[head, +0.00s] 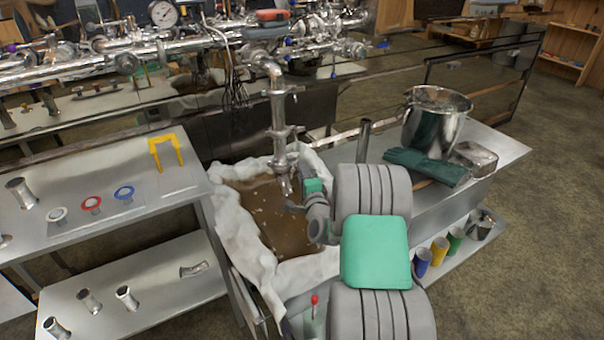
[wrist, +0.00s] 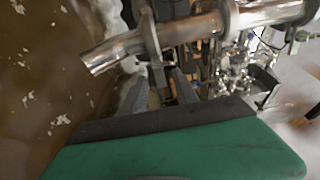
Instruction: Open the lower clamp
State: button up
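A shiny vertical pipe (head: 278,108) hangs over the brown liquid, with ring clamps along it and an angled spout at its bottom. The lower clamp (head: 284,160) appears to be the ring just above the spout. In the wrist view, the lower clamp (wrist: 150,36) shows as a ring around the pipe beside the spout (wrist: 108,52), with another ring further right. My gripper (wrist: 166,80) has two grey fingers apart, close below the pipe, with no object clearly held. In the head view my gripper (head: 290,206) is beside the spout, partly hidden by my arm.
A basin of brown liquid (head: 262,212) with a white foamy rim (head: 240,245) lies under the pipe. A steel pot (head: 436,128) and green gloves (head: 425,166) are on the right counter. A metal table (head: 110,205) stands left. More pipework (head: 140,55) runs behind.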

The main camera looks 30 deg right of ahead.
jog(key=b+v, duration=0.1)
jog(key=v, duration=0.7)
jog(key=shift+b, duration=0.3)
jog(key=shift+w, duration=0.1)
